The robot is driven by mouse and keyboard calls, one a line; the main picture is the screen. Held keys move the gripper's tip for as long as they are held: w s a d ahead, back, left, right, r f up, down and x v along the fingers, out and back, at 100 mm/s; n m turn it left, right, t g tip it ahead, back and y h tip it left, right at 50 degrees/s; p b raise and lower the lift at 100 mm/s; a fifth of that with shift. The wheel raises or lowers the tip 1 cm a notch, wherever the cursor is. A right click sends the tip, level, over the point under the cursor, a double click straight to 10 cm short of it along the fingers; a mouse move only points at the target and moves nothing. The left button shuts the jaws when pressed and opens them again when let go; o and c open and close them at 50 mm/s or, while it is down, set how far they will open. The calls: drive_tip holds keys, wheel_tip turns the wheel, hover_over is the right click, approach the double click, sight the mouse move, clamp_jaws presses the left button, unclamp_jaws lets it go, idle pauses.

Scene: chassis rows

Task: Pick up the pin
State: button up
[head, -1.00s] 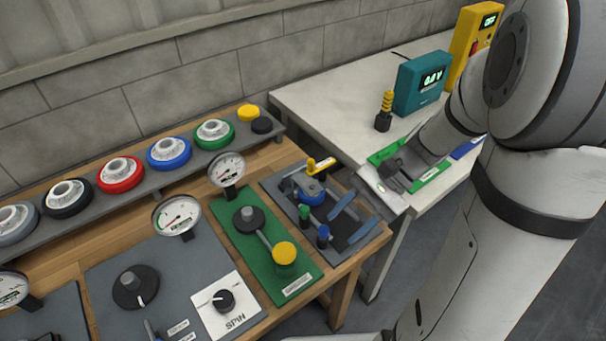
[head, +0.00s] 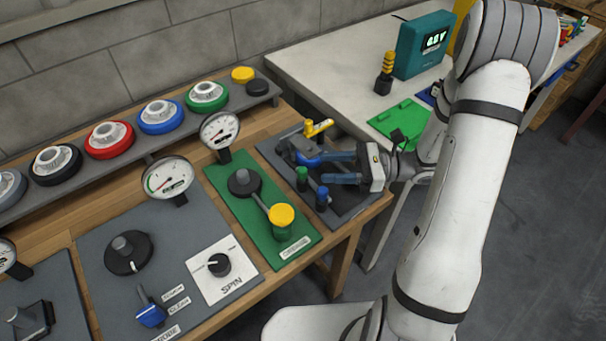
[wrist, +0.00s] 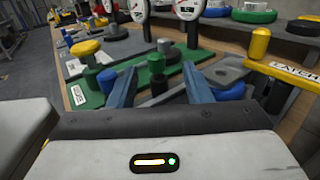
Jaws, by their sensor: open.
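My gripper (head: 327,167) is open and level, low over the small dark board (head: 270,152) at the bench's right end. In the wrist view its two blue-grey fingers (wrist: 160,72) are apart, with a green-topped peg (wrist: 156,66) showing between them, farther off. That green peg (head: 302,176) and a blue-topped peg (head: 322,197) stand upright on the board. The blue one (wrist: 107,82) shows left of the left finger. A blue round part (wrist: 228,90) lies beyond the right finger, partly hidden. I cannot tell which piece is the pin. Nothing is held.
A yellow labelled handle (head: 319,127) stands at the board's back. Left is a green panel (head: 233,205) with a yellow-knobbed lever (head: 281,216) and a gauge (head: 220,131). A white table (head: 330,60) behind bears a teal meter (head: 425,45) and a black-and-yellow post (head: 384,75).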

sight(302, 169)
drive_tip(key=shift+s+a+f, duration=0.1)
drive_tip(key=shift+a, duration=1.7)
drive_tip(key=shift+s+a+f, duration=0.1)
drive_tip(key=shift+a, duration=1.65)
drive_tip(key=shift+c, duration=0.4)
clamp_jaws()
